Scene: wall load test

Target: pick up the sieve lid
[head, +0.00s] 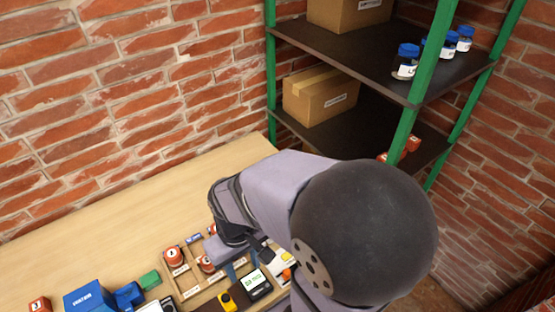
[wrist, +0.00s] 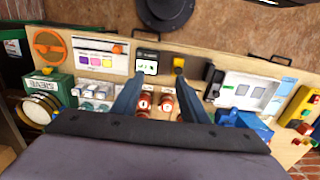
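A round, pale-topped sieve with a brass-coloured rim (wrist: 36,108) shows at the left edge of the wrist view, beside a green box labelled SIEVE (wrist: 42,85). I cannot tell whether its pale top is a separate lid. I cannot make out the sieve in the head view. My gripper (wrist: 159,80) is open, its two blue-grey fingers apart with nothing held between them. It also shows in the head view (head: 243,266), over the tray on the table. The sieve lies well to the left of my fingers in the wrist view.
Red numbered weights (wrist: 143,102) stand between and below my fingers in the wrist view. Small jars (wrist: 95,93) stand left of them, and a blue object (wrist: 240,122) lies right. A green-posted shelf (head: 345,50) stands behind the wooden table (head: 120,215), whose back left is clear.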

